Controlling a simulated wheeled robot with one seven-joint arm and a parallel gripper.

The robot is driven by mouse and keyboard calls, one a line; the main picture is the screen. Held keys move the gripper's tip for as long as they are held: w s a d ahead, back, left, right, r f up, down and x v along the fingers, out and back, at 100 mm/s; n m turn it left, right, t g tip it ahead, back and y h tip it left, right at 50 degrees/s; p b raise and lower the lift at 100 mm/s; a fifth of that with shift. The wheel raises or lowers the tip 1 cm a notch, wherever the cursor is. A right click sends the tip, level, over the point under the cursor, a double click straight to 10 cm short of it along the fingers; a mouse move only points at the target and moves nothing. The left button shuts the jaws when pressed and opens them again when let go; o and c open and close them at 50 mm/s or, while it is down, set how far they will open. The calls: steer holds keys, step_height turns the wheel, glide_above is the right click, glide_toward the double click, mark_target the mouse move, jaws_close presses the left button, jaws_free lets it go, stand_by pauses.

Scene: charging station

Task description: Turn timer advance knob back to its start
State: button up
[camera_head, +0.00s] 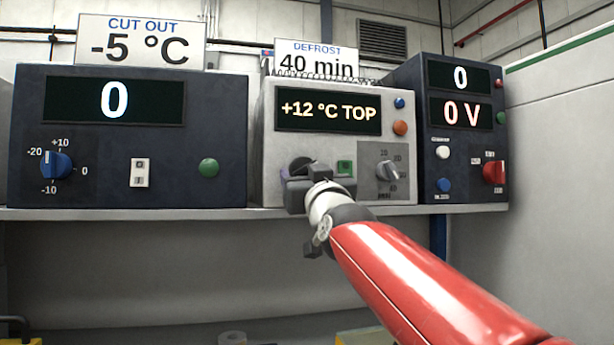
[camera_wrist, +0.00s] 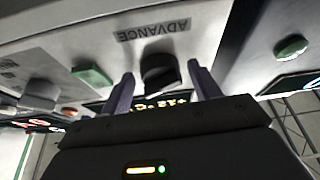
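My gripper (camera_head: 303,182) is at the lower left of that box and mostly hides the knob in the head view. In the wrist view my gripper's two fingers (camera_wrist: 161,69) stand apart, one on each side of the knob, with gaps visible between. The knob's exact pointer angle cannot be told.
A second grey dial (camera_head: 388,171) and a green button (camera_head: 344,167) are on the same box. A dark box with a blue knob (camera_head: 57,165) stands left, and a dark box with a red knob (camera_head: 494,172) right. All stand on a shelf (camera_head: 130,214); space below is open.

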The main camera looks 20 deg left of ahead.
steer(key=c, duration=0.8)
steer(key=shift+d+f+n+b, duration=0.2)
steer(key=shift+n+b, duration=0.2)
steer(key=shift+b, duration=0.45)
steer(key=shift+w+n+y+b, duration=0.1)
steer(key=shift+n+y+b, duration=0.2)
steer(key=shift+b, duration=0.2)
steer(key=n+g+y+b, duration=0.1)
steer(key=n, duration=0.1)
steer(key=n+g+y+b, duration=0.1)
steer(key=n, duration=0.2)
steer(key=n+g+b, duration=0.1)
steer(key=n, duration=0.2)
steer(key=shift+w+d+r+g+y, duration=0.2)
steer(key=shift+d+r+g+y, duration=0.05)
steer(key=shift+r+g+y, duration=0.15)
steer(key=n, duration=0.1)
steer(key=n+g+p, duration=0.1)
steer(key=n, duration=0.2)
steer(key=shift+r+g+p, duration=0.25)
steer(key=shift+g+p, duration=0.1)
steer(key=shift+g, duration=0.05)
steer(key=shift+d+n+g+p, duration=0.1)
steer(key=shift+n+g+p, duration=0.4)
steer(key=shift+n, duration=0.8)
